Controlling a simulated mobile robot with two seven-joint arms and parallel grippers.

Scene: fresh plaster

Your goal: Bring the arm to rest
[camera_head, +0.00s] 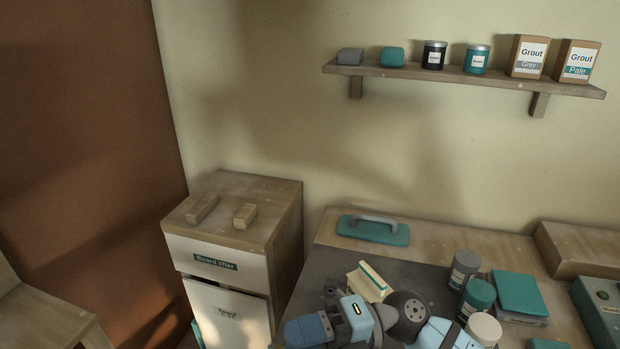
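Part of my own arm (405,307) shows at the bottom centre, folded, with light blue-grey links and dark round joints. It is over the dark grey mat (322,264) on the workbench. Its lower parts are cut off by the frame's bottom edge. I cannot make out any fingertips, so whether a gripper is open or shut does not show. A cream block with a teal stripe (374,279) is just behind the arm; I cannot tell whether the arm touches it. No second gripper is clearly in view.
A teal float (372,232) lies at the bench's back. Jars (464,268) and a teal box (518,292) stand close right of the arm. A cabinet (232,252) stands left. A wall shelf (465,79) holds tins and grout boxes.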

